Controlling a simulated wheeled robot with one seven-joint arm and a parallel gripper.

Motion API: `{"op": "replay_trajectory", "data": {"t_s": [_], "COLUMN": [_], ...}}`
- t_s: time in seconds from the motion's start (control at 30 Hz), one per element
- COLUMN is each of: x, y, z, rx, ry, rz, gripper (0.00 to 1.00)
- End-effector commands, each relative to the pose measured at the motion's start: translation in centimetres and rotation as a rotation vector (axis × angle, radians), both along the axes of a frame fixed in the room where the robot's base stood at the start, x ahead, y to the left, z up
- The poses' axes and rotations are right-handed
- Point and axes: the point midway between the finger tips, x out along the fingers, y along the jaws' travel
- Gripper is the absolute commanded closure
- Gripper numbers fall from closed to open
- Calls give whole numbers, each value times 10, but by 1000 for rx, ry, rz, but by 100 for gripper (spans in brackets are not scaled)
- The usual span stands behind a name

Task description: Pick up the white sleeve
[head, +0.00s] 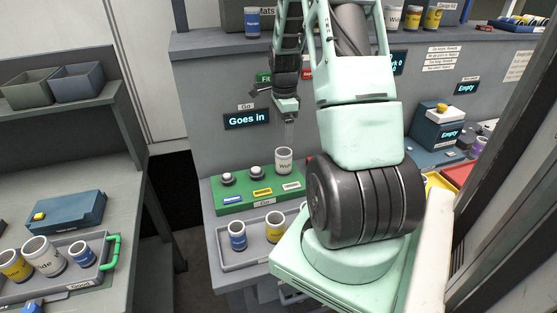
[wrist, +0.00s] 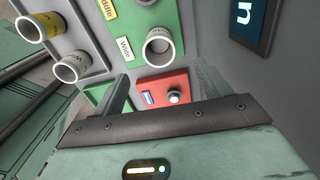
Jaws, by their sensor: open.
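A white sleeve (head: 284,160) with dark lettering stands upright at the right end of the green board (head: 235,201). In the wrist view this white sleeve (wrist: 158,50) shows its open mouth, beside a "Wide" label and beyond my fingertips. My gripper (head: 288,122) is open and empty above it, with a gap between. My gripper's two fingers (wrist: 163,82) are spread in the wrist view. Another white sleeve (wrist: 72,68) is in the grey tray (wrist: 95,55); in the head view my arm mostly hides it. A third white sleeve (head: 43,256) stands in the left tray.
The grey tray also holds a blue-banded sleeve (head: 237,235) and a yellow-banded sleeve (head: 275,227). Two knobs (head: 255,173) rise from the green board. A wall with a "Goes In" display (head: 247,119) stands close behind. A red panel (wrist: 160,84) lies beside the board.

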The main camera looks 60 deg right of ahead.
Motion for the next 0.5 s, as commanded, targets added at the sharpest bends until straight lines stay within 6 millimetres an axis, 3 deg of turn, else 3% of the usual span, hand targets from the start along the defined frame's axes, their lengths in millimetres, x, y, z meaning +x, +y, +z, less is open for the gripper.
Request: {"op": "replay_trajectory", "data": {"t_s": [0.23,0.5], "x": [0,0], "y": [1,1], "z": [-47,-67], "rx": [4,1], "ry": [2,-1], "rz": [2,3], "gripper": [24,24]}}
